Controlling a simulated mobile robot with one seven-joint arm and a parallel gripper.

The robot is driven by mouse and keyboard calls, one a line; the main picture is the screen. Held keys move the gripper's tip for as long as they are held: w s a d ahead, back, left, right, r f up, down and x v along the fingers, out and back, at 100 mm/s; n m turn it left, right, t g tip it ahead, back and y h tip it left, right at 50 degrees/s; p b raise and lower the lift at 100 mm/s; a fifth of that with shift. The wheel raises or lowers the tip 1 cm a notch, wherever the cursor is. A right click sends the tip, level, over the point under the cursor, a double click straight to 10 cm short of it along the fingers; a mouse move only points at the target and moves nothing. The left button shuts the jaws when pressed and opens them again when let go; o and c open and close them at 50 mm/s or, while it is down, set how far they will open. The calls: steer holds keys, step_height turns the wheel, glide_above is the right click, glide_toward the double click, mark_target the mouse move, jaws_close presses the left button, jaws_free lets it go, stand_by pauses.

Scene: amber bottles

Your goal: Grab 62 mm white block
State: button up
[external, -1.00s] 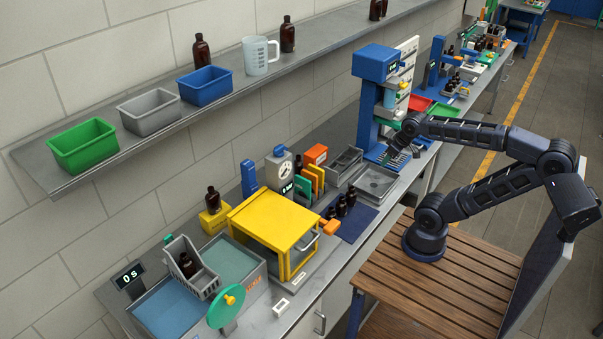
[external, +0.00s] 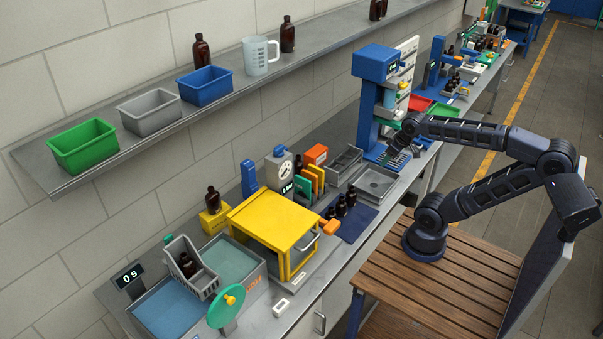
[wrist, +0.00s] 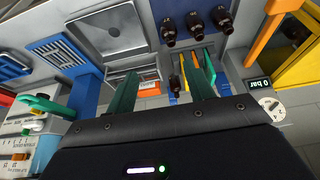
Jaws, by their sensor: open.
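A small white block (external: 281,307) with a dark mark on top lies near the front edge of the bench, in front of the yellow cabinet, in the external view. Its size cannot be read. I cannot pick it out in the wrist view. My gripper (external: 397,157) is far from it, up the bench by the blue press. In the wrist view my gripper (wrist: 162,65) has its green fingers apart, with nothing held between them.
The yellow cabinet (external: 273,228), amber bottles on a blue mat (external: 358,224) and a grey tray (external: 376,184) stand between my gripper and the block. A green disc (external: 226,306) stands left of the block. A shelf (external: 300,48) runs above.

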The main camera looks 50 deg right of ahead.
step_height(320, 180, up, 5)
steer(key=w+a+r+n+g, duration=0.1)
steer(key=w+a+r+n, duration=0.2)
steer(key=w+a, duration=0.4)
steer(key=w+a+r+n+g, duration=0.1)
steer(key=w+a+r+n, duration=0.2)
steer(key=w+a, duration=0.35)
steer(key=w+a+r+n, duration=0.1)
steer(key=w+a+n, duration=0.15)
steer(key=a, duration=1.15)
steer(key=n+g, duration=0.3)
steer(key=n, duration=0.6)
glide_above(281, 305)
step_height(281, 305, down, 7)
steer(key=f, duration=2.9)
steer(key=shift+w+a, duration=0.1)
steer(key=shift+w, duration=0.25)
steer(key=shift+s+f, duration=0.2)
steer(key=shift+f, duration=1.1)
steer(key=shift+s+f, duration=0.15)
steer(key=shift+f, duration=1.15)
steer(key=c, duration=1.1)
